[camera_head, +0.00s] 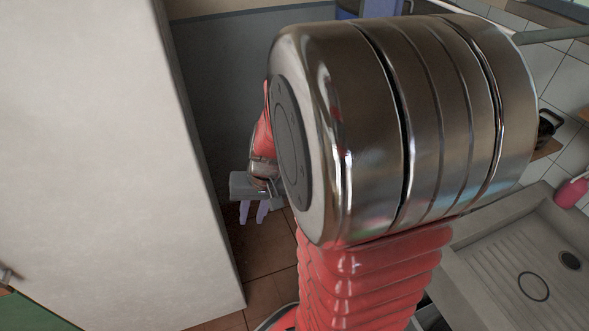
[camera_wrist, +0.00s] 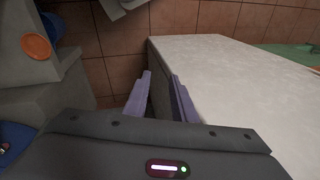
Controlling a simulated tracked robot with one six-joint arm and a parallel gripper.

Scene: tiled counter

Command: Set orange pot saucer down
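My gripper (camera_head: 254,212) hangs low beside the pale counter block in the head view, over the reddish tiled floor. In the wrist view its two purple fingers (camera_wrist: 159,92) stand apart with nothing visible between them. I cannot identify the orange pot saucer with certainty in either view. A small orange disc (camera_wrist: 36,46) shows on a grey shape at the left of the wrist view; I cannot tell whether it is the saucer or a fixed part. My arm hides much of the head view's middle.
The pale counter (camera_head: 95,150) fills the left of the head view, and its top (camera_wrist: 240,85) lies right of my fingers in the wrist view. A grey sink (camera_head: 505,255) is at the right, with a pink bottle (camera_head: 571,192) near it. The visible countertop is clear.

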